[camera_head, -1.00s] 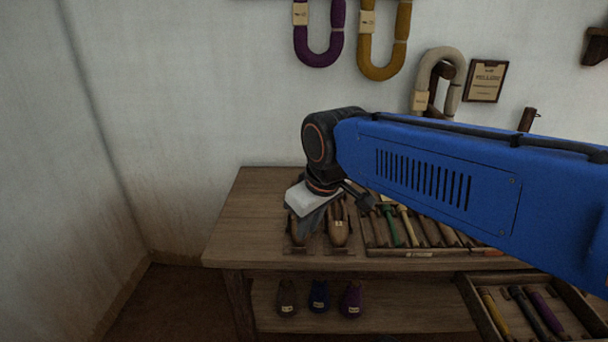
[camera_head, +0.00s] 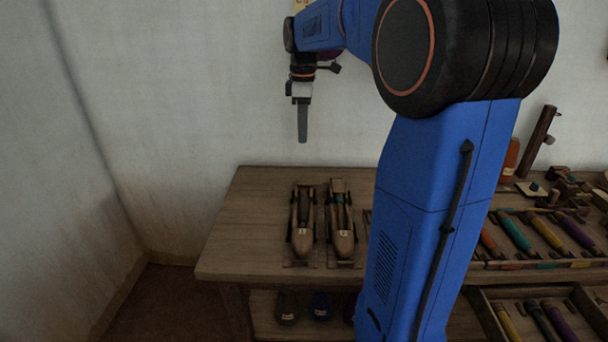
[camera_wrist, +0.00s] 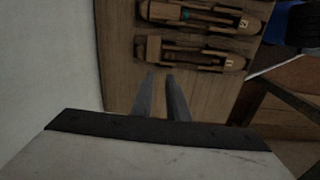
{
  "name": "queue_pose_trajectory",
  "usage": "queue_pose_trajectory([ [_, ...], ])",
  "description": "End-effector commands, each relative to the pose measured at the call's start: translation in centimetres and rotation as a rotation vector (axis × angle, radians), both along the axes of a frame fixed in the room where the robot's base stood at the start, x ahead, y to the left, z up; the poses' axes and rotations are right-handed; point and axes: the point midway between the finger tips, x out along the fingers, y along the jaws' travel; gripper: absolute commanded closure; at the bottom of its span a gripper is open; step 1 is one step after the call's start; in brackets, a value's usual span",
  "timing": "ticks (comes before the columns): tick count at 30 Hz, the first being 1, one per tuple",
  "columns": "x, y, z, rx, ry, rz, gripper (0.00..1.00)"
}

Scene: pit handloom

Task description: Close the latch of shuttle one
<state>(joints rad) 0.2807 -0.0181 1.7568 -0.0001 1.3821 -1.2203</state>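Two wooden shuttles lie side by side in holders on the left part of the table. The left shuttle (camera_head: 302,236), probably shuttle one by its label, also shows in the wrist view as the nearer one (camera_wrist: 200,56). The right shuttle (camera_head: 343,240) has a teal bobbin inside and is the upper one in the wrist view (camera_wrist: 190,16). The latch is too small and dark to tell its state. My gripper (camera_head: 303,140) points down, well above the table and the shuttles. In the wrist view its fingers (camera_wrist: 160,76) stand slightly apart with nothing between them.
The wooden table (camera_head: 240,225) has bare room left of the shuttles. A wall stands behind and at left. A tray of coloured bobbins (camera_head: 545,235) sits at right, with a drawer (camera_head: 495,318) of bobbins below. My arm hides the table's middle.

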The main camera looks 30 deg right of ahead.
Motion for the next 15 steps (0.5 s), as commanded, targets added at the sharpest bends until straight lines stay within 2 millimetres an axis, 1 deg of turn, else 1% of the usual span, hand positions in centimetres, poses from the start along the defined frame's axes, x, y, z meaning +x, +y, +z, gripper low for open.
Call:
queue_pose_trajectory([
  [1, 0.6, -0.6, -0.1, 0.002, 0.008, 0.015, 0.86],
  [3, 1.1, -1.0, -0.1, 0.004, 0.015, 0.035, 0.86],
  [8, 1.5, -1.3, -0.6, 0.006, 0.022, 0.052, 0.86],
  [11, 1.5, -1.3, -1.5, 0.006, 0.022, 0.051, 0.86],
  [15, 1.4, -1.3, -3.7, 0.006, 0.024, 0.051, 0.86],
])
